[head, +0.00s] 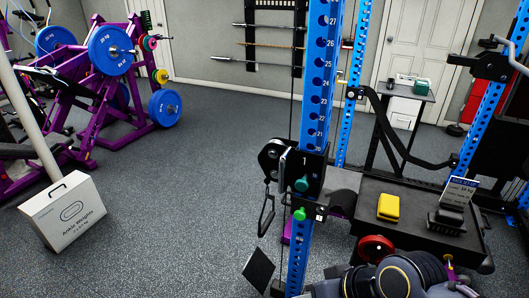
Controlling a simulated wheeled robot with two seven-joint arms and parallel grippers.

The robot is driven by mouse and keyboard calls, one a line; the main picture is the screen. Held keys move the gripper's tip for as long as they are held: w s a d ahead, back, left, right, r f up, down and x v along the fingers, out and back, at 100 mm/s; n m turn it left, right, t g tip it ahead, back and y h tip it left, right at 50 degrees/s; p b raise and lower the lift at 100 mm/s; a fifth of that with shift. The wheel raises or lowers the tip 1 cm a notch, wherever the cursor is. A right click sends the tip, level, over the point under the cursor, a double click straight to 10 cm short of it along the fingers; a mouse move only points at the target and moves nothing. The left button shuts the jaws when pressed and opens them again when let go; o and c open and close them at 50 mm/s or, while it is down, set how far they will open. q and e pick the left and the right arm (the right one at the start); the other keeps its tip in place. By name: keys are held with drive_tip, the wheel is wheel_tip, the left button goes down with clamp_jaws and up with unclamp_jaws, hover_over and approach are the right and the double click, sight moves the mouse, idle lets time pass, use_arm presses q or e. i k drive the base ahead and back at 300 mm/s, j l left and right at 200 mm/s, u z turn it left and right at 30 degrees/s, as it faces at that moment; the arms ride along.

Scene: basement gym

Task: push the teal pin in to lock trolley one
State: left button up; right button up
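Trolley one (312,168) is a black carriage marked "1" on the near blue upright. The teal pin (301,184) has a round knob and sticks out of the trolley's front. How deep it sits cannot be told. A second, greener knob (299,214) is just below it on the upright. A dark rounded link, apparently of my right arm, shows at the bottom right, below the trolley and to its right. No gripper fingers can be made out, and nothing of mine touches the teal pin. My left gripper is out of view.
A black platform (400,230) right of the upright bears a yellow block (388,207), a dark block and a small sign (460,192). A black handle (266,212) hangs left of the trolley. An ankle-weights box (64,212) stands at left. The floor between is clear.

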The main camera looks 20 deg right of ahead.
sight(302, 184)
drive_tip(key=i+l+z, duration=0.1)
drive_tip(key=z, duration=0.95)
drive_tip(key=i+l, duration=0.05)
